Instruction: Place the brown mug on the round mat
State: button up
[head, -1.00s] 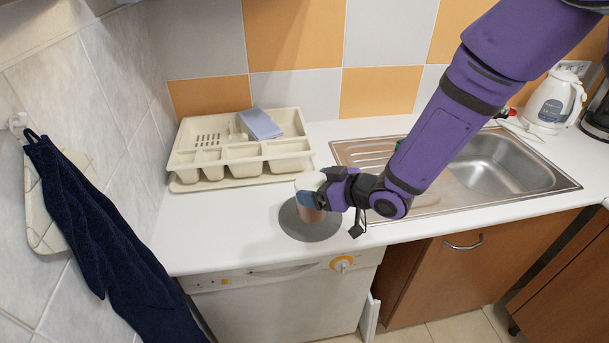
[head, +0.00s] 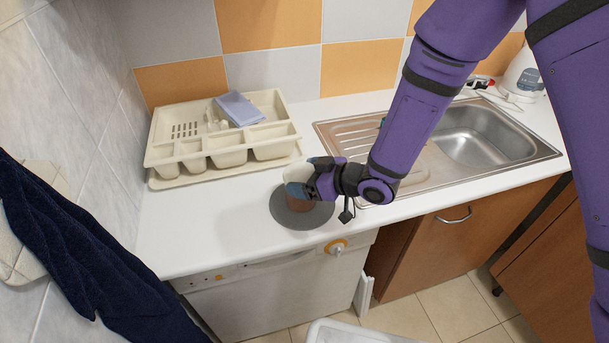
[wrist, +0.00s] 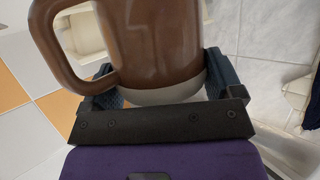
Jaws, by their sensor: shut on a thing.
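The brown mug (wrist: 155,45) fills the upper middle of the wrist view, its handle to the left. My gripper (wrist: 165,85) is shut on the mug, one finger on each side of it. In the head view my gripper (head: 300,185) is above the round mat, and the mug (head: 299,204) shows only in part below the fingers. The round grey mat (head: 290,219) lies flat on the white counter near its front edge. The mug is over the mat; I cannot tell whether its base touches it.
A cream cutlery tray (head: 225,150) with a blue-grey item (head: 239,108) stands behind and left of the mat. A steel sink (head: 490,135) with a drainer is to the right. A dark blue towel (head: 75,255) hangs at the left wall. The counter left of the mat is clear.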

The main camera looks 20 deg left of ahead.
jog(key=o, duration=1.1)
jog(key=v, duration=1.2)
